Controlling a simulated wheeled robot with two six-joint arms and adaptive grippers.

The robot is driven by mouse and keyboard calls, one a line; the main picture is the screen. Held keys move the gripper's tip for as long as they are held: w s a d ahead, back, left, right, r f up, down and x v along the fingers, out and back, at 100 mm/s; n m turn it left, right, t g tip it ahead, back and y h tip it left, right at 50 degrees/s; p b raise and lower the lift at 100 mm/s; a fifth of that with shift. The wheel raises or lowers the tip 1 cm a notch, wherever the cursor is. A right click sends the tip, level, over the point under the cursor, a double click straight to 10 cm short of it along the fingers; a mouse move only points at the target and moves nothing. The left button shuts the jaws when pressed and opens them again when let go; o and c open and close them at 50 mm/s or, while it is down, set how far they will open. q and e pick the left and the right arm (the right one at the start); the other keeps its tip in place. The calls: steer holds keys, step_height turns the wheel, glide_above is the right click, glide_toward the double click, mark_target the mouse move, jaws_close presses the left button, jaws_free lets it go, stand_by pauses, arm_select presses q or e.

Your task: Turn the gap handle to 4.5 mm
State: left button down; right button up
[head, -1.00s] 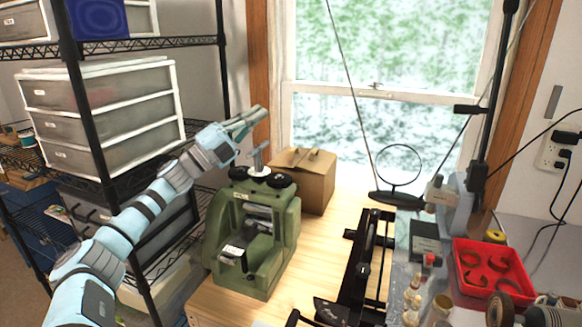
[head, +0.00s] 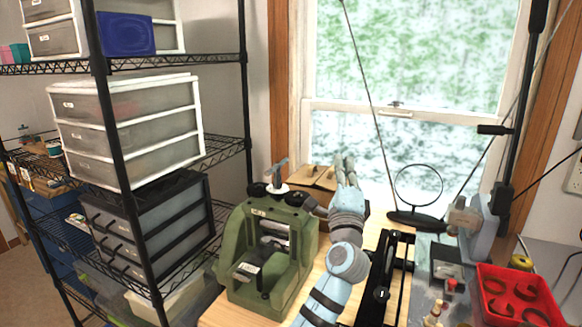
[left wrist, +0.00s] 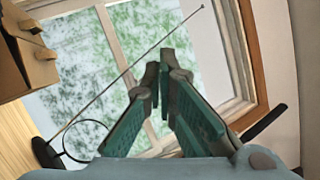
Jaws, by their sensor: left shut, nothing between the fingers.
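The gap handle (head: 277,173) is a grey T-shaped bar on a post, standing on top of the green rolling mill (head: 303,265) in the head view. Two dark round knobs sit beside its white base. Any gap reading is too small to read. My left gripper (head: 345,162) points upward to the right of the mill, apart from the handle, in front of the window. In the left wrist view its teal fingers (left wrist: 163,78) converge at the tips with nothing between them. The handle does not show in that view. My right gripper is not in view.
A cardboard box (head: 312,178) stands behind the mill, partly hidden by my left arm. A round ring on a black stand (head: 418,218) is to the right. A red tray (head: 515,297) lies at the lower right. A wire shelf (head: 225,150) with drawers borders the left.

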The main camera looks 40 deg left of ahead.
mark_target(278, 182)
arm_select(q)
steer(key=s+d+f+n+g+y, duration=0.35)
steer(key=s+n+g, duration=0.25)
steer(key=s+g, duration=0.25)
steer(key=shift+g, duration=0.45)
steer(key=x, duration=0.3)
steer(key=p+x, duration=0.1)
steer(key=x, duration=0.3)
steer(key=f+p+x, duration=0.1)
steer(key=x, duration=0.3)
steer(key=shift+w+a+f, duration=0.1)
steer(key=shift+w, duration=0.3)
steer(key=shift+s+a+r+p, duration=0.15)
steer(key=shift+s+a+p, duration=0.15)
steer(key=shift+a, duration=0.3)
steer(key=shift+s+a+r+p, duration=0.1)
steer(key=shift+s+a+p, duration=0.1)
steer(key=shift+a+p, duration=0.3)
steer(key=shift+s+a, duration=0.25)
steer(key=shift+a, duration=0.35)
steer(key=shift+w, duration=0.1)
steer(key=shift+w+a, duration=0.1)
steer(key=shift+a, duration=0.05)
steer(key=shift+w+a+f+g, duration=0.1)
steer(key=shift+a+g, duration=0.1)
steer(key=shift+g, duration=0.2)
